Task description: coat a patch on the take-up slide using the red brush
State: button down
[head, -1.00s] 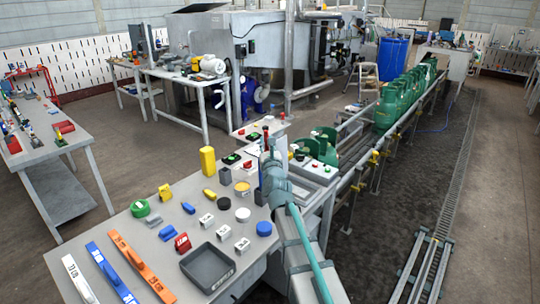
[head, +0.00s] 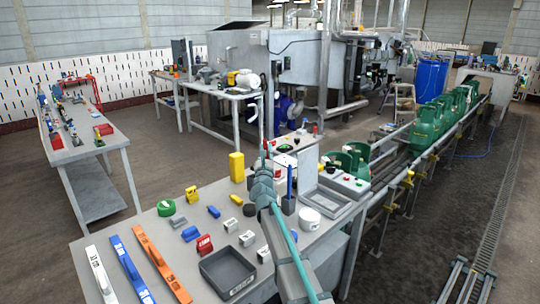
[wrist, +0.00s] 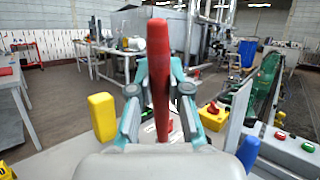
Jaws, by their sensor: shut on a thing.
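My gripper (wrist: 157,92) is shut on the red brush (wrist: 159,70), whose red handle stands upright between the fingers in the wrist view. Its bristles are hidden behind my gripper. In the head view my gripper (head: 266,160) is small, above the far part of the bench, and the brush is hard to make out there. I cannot pick out the take-up slide for sure. The conveyor (head: 408,178), with yellow fittings along its side, runs away to the right of my gripper, apart from it.
A blue brush stands in a dark cup (head: 288,206) beside my arm, with a white tub (head: 310,218) near it. A yellow block (head: 236,167), a grey tray (head: 227,272) and small parts lie on the bench. Green cylinders (head: 427,125) stand on the conveyor. The floor right of it is mostly clear.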

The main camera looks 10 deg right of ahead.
notch_tip(320, 180, down, 6)
jog(key=b, duration=0.1)
dwell(0.6)
jog(key=shift+a, duration=0.1)
jog(key=shift+f+b, duration=0.7)
jog(key=shift+b, duration=0.35)
dwell(1.6)
jog(key=shift+r+p, duration=0.55)
jog(key=shift+r, duration=2.95)
